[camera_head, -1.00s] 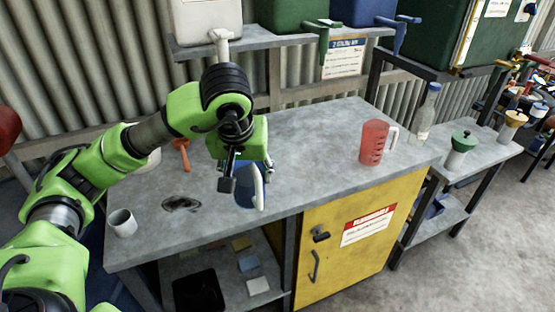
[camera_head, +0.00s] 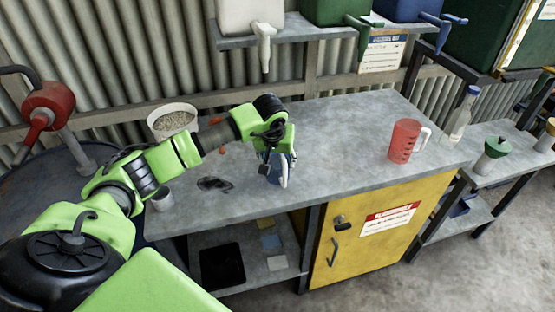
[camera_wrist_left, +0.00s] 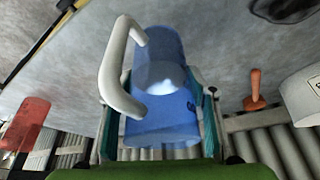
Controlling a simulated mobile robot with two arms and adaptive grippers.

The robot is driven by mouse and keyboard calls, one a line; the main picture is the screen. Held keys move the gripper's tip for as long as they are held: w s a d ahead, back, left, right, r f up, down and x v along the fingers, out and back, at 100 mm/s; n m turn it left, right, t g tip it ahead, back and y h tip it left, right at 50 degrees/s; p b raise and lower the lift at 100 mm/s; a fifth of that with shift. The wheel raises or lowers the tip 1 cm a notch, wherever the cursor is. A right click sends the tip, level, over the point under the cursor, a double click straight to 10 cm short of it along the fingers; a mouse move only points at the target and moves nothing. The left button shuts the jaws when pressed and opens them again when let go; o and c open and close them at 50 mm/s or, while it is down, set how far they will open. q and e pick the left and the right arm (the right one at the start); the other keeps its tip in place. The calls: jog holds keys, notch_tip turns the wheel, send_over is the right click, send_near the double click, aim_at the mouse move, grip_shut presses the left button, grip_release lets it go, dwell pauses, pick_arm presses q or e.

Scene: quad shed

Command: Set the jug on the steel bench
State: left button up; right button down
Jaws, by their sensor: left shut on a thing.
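A blue jug (camera_head: 273,172) with a white handle is at the steel bench (camera_head: 335,150), near the front edge, left of the middle. My left gripper (camera_head: 277,156) is shut on it, with the arm reaching in from the left. The left wrist view shows the blue jug (camera_wrist_left: 165,95) between the fingers, its white handle to the left. I cannot tell whether its base touches the bench top. A second jug, red and see-through (camera_head: 404,142), stands upright on the bench's right part. My right gripper is not in view.
A white cup (camera_head: 162,199) and dark stain (camera_head: 214,184) lie left of the blue jug; a bowl of grains (camera_head: 172,118) is further back. A clear bottle (camera_head: 461,115) stands at the right end. Dispensers (camera_head: 250,17) hang over the back edge. The bench is clear between the jugs.

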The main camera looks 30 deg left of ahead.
pick_arm(q)
jog(key=shift+f+p, duration=0.3)
jog(key=shift+f, duration=0.3)
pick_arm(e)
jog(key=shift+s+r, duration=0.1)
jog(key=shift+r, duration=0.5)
pick_arm(q)
jog(key=shift+f, duration=0.1)
jog(key=shift+f+b, duration=0.15)
jog(key=shift+b, duration=0.2)
jog(key=o, duration=1.3)
jog(key=shift+o, duration=1.1)
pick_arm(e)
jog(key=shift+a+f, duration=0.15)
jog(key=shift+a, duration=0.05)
